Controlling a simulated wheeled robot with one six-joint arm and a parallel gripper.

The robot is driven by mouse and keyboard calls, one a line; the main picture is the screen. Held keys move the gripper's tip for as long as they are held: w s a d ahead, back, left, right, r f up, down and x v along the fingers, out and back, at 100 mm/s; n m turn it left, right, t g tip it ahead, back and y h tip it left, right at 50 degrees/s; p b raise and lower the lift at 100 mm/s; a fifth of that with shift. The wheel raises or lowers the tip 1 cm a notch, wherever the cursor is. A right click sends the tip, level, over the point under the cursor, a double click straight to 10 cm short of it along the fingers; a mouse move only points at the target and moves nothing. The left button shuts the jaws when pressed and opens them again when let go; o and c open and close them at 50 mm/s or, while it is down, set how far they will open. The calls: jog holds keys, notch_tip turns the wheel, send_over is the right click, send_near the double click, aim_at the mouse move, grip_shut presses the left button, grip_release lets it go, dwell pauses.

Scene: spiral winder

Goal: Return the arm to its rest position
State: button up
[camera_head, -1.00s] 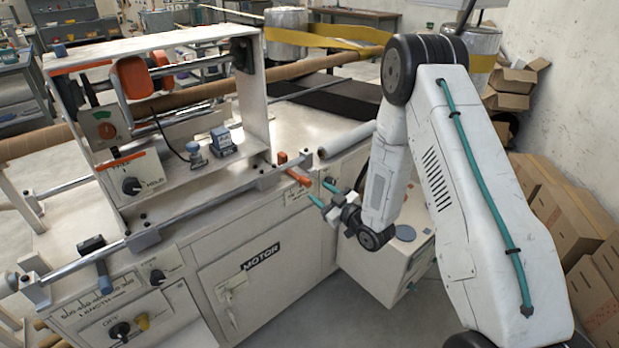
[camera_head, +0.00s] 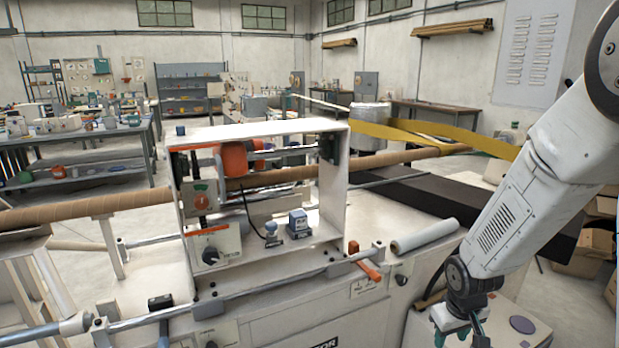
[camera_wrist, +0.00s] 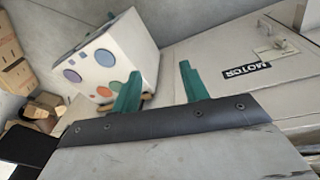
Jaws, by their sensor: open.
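My gripper (camera_head: 459,338) is at the lower right of the head view, beside the front of the spiral winder (camera_head: 290,332). It hangs downward from my arm, its lower end cut off by the frame edge. In the wrist view its two green fingers (camera_wrist: 158,88) stand wide apart with nothing between them. Beyond them are the winder's door with the MOTOR label (camera_wrist: 246,70) and a white box with coloured round discs (camera_wrist: 118,55). My gripper touches neither.
An orange-tipped lever (camera_head: 368,270) sticks out from the winder's front. A grey roll (camera_head: 424,236) lies on its top at the right. Cardboard boxes (camera_wrist: 17,72) stand beyond the white box.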

jog(key=s+a+r+m, duration=0.1)
jog(key=s+a+r, duration=0.1)
jog(key=s+r, duration=1)
jog(key=s+a+r+m+y, duration=0.1)
jog(key=s+a+r, duration=0.2)
jog(key=s+r, duration=0.9)
jog(key=shift+a+r, duration=0.2)
jog(key=shift+r, duration=0.45)
jog(key=shift+c, duration=0.3)
dwell(0.3)
